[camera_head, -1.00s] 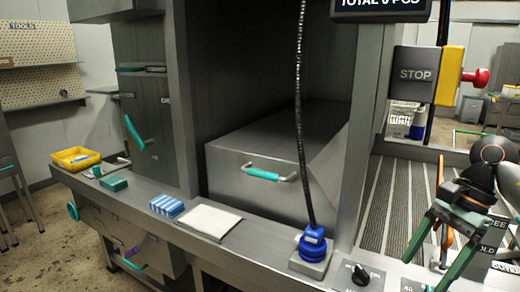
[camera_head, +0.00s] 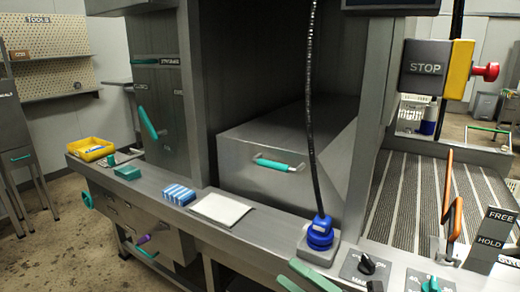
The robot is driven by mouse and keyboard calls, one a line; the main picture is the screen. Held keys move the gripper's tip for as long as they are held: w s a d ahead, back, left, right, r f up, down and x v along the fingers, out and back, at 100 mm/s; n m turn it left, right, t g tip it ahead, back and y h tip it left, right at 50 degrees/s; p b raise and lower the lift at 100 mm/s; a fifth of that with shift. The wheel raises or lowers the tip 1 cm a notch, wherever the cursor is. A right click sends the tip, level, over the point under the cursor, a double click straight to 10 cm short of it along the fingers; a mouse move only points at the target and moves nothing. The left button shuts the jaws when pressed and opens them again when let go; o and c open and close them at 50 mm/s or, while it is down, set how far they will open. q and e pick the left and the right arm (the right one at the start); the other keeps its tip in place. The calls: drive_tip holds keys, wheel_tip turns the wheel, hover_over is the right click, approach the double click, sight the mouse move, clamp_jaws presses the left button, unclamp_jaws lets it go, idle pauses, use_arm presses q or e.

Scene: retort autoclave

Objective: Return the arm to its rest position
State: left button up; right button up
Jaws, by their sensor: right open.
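My right gripper (camera_head: 302,279) shows only at the bottom edge of the head view, as two green fingers with a gap between them. It is open, and nothing shows between the fingers. The rest of that arm is out of the frame. The fingers appear in front of the counter's front edge, below the blue plug (camera_head: 320,234). My left gripper is not in view.
An orange lever (camera_head: 452,210) stands by the FREE/HOLD plate (camera_head: 494,232) at right. A black knob (camera_head: 367,264) is on the counter. A metal box with a teal handle (camera_head: 279,165) sits in the chamber. A yellow bin (camera_head: 91,150) is at left.

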drive_tip(key=d+f+m+t+h, duration=0.3)
drive_tip(key=f+m+t+h, duration=0.4)
drive_tip(key=m, duration=0.6)
drive_tip(key=s+d+f+m+g+h, duration=0.2)
drive_tip(key=s+f+m+g+h, duration=0.2)
drive_tip(key=s+f+m, duration=0.55)
drive_tip(key=s+d+f+m+g+h, duration=0.2)
drive_tip(key=s+f+m+g+h, duration=0.3)
drive_tip(key=f, duration=0.8)
use_arm(q)
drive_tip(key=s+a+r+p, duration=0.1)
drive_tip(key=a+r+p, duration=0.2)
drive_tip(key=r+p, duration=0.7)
drive_tip(key=p, duration=0.4)
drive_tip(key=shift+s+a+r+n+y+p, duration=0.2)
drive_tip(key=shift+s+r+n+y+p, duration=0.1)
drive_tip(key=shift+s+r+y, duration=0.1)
use_arm(e)
drive_tip(key=s+d+r+m, duration=0.2)
drive_tip(key=s+d+r, duration=0.1)
drive_tip(key=r, duration=0.7)
drive_tip(key=shift+h, duration=0.3)
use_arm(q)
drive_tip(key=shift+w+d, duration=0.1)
use_arm(e)
drive_tip(key=shift+d+f+m, duration=0.1)
drive_tip(key=shift+m, duration=0.15)
